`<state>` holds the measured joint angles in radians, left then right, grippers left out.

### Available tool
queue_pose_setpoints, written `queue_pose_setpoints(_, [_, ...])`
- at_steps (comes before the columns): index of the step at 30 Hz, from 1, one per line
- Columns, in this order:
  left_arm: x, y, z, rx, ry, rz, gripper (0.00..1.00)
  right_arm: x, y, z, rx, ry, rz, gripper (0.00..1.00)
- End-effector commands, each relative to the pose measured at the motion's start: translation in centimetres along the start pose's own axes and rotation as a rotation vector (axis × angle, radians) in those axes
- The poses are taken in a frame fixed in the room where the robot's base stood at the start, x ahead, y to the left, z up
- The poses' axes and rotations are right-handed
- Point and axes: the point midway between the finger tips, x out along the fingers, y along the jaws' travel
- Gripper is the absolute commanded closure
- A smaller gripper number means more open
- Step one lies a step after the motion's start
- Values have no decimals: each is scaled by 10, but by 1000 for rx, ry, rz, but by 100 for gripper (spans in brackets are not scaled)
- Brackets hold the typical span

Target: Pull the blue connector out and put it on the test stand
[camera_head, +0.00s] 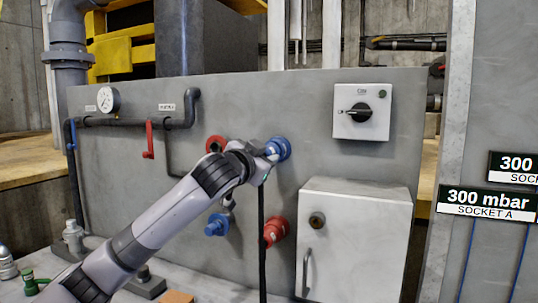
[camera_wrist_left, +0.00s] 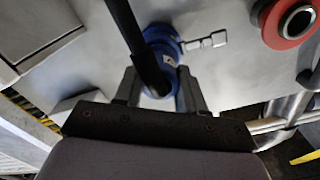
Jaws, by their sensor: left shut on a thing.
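The blue connector (camera_head: 279,148) is at the grey panel, at the upper middle in the head view. My left gripper (camera_head: 266,153) reaches it from the lower left and covers part of it. In the left wrist view the blue connector (camera_wrist_left: 160,38) sits between the two fingers of my left gripper (camera_wrist_left: 160,92), which is shut on it. A black hose (camera_head: 262,240) hangs down from it and crosses the wrist view. A second blue fitting (camera_head: 216,225) is lower on the panel. I cannot tell which thing is the test stand. My right gripper is not in view.
A red ring socket (camera_head: 215,144) is left of the blue connector, and a red fitting (camera_head: 275,231) is below it. A grey cabinet (camera_head: 350,240) juts out at lower right, under a switch box (camera_head: 361,112). Pipes with a gauge (camera_head: 108,99) and red lever (camera_head: 149,140) are at left.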

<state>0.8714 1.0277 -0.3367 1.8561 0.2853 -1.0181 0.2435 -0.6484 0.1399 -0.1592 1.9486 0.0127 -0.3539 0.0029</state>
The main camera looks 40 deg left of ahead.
Motion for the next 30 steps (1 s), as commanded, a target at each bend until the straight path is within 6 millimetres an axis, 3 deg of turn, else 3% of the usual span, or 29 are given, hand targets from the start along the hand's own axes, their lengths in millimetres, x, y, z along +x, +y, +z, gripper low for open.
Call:
queue_pose_setpoints(17, [-4, -1, -1, -1, 2, -1, 92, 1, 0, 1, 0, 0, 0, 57])
queue_pose_setpoints(30, [-21, 0, 0, -2, 2, -2, 92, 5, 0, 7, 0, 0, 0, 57])
